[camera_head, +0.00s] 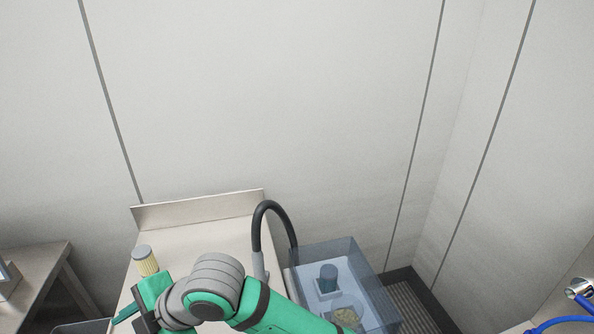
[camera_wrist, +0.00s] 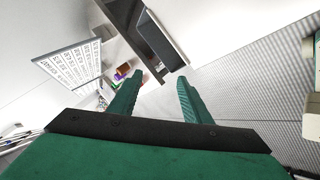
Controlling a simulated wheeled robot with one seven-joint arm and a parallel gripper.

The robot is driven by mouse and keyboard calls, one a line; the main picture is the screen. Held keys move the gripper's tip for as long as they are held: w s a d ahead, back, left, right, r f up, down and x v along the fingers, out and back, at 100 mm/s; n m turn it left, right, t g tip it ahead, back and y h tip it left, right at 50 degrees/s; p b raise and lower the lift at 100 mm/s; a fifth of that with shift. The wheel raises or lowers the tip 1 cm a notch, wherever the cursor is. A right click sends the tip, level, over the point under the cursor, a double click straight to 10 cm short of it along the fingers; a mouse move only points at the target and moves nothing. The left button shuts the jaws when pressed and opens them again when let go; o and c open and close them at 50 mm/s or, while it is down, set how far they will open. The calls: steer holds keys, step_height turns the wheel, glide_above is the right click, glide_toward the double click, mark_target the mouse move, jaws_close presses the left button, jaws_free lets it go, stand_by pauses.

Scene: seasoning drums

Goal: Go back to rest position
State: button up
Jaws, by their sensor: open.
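In the wrist view, the two green fingers of my gripper (camera_wrist: 160,80) are apart, with nothing held between them. In the head view, the green end of my arm is at the lower left, over the metal counter (camera_head: 205,234), with the arm bent. A pale yellow seasoning drum with a grey lid (camera_head: 146,261) stands upright just behind the hand. Its lower part is hidden, and I cannot tell how wide the gap is. A translucent blue bin (camera_head: 333,256) on the right holds a dark drum (camera_head: 328,277) and a round container of green contents (camera_head: 346,316).
A black hose (camera_head: 257,222) arches up between the counter and the bin. A metal table (camera_head: 36,268) stands at the far left. Pale walls close in the back and right. The wrist view shows a printed sign (camera_wrist: 75,62) and a dark box-like fixture (camera_wrist: 155,40).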

steer(key=w+a+r+m+t+y, duration=0.2)
steer(key=a+r+m+y, duration=0.2)
steer(key=r+y, duration=0.1)
steer(key=w+d+f+m+t, duration=0.3)
steer(key=w+d+m+t, duration=0.45)
steer(key=m+t, duration=0.55)
steer(key=s+d+f+m+h, duration=0.2)
steer(key=d+f+m+h, duration=0.1)
steer(key=d+f+m, duration=0.1)
steer(key=s+d+f+m+t+h, duration=0.1)
steer(key=s+d+f+m+h, duration=0.1)
steer(key=f, duration=0.4)
steer(key=s+d+f+m+t+h, duration=0.1)
steer(key=d+f+m+h, duration=0.3)
steer(key=d+f+m, duration=0.1)
steer(key=shift+s+d+f+m+h, duration=0.1)
steer(key=shift+s+d+m+h, duration=0.25)
steer(key=shift+d, duration=0.3)
steer(key=s+d+f+h, duration=0.1)
steer(key=s+d+f, duration=0.2)
steer(key=s+d, duration=0.2)
steer(key=s+d+f+g+h, duration=0.1)
steer(key=s+d, duration=0.4)
steer(key=s, duration=0.6)
steer(key=s+d+f+g+h, duration=0.1)
steer(key=s+d+f+h, duration=0.2)
steer(key=s+d+f, duration=0.2)
steer(key=v, duration=0.3)
steer(key=shift+s+f, duration=0.3)
steer(key=shift+f, duration=0.05)
